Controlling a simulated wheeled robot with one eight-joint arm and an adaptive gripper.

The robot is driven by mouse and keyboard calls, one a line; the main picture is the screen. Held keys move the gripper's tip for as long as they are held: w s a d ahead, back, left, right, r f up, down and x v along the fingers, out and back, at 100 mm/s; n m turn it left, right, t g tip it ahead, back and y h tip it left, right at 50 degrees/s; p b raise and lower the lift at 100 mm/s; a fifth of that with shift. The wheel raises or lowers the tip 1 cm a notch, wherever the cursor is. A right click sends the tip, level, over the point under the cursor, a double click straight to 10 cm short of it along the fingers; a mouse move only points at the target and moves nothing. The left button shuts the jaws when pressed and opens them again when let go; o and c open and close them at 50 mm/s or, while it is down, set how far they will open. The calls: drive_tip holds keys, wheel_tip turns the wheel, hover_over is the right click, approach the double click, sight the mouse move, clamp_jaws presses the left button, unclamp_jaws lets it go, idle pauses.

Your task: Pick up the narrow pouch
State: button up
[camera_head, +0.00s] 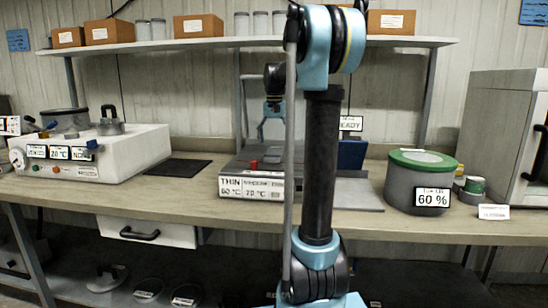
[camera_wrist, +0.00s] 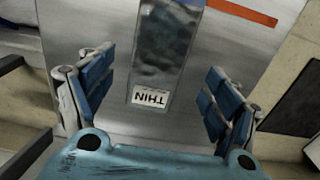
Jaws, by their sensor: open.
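The narrow pouch (camera_wrist: 165,45) is a clear, long, thin bag with dark contents and a white label reading THIN. In the wrist view it lies on a grey metal surface (camera_wrist: 105,20), running up out of the top of the picture. My gripper (camera_wrist: 164,85) is open, with one blue-padded finger to the left of the pouch and one to the right, both apart from it. The pouch's labelled end lies between the fingers. In the head view my arm hides much of this area, and I cannot make out the pouch there.
On the bench (camera_head: 350,222), a grey drum with a green lid (camera_head: 408,190) stands right of my arm, and a white machine (camera_head: 90,153) stands at left. A shelf (camera_head: 215,44) with boxes and jars spans above. A black mat (camera_head: 172,168) lies on the bench.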

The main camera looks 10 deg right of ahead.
sight(275, 151)
drive_tip(key=shift+s+f, duration=0.15)
drive_tip(key=shift+f, duration=0.9)
drive_tip(key=shift+s+f, duration=0.15)
drive_tip(key=shift+f, duration=0.85)
drive_tip(key=c, duration=1.3)
drive_tip(key=shift+r, duration=0.15)
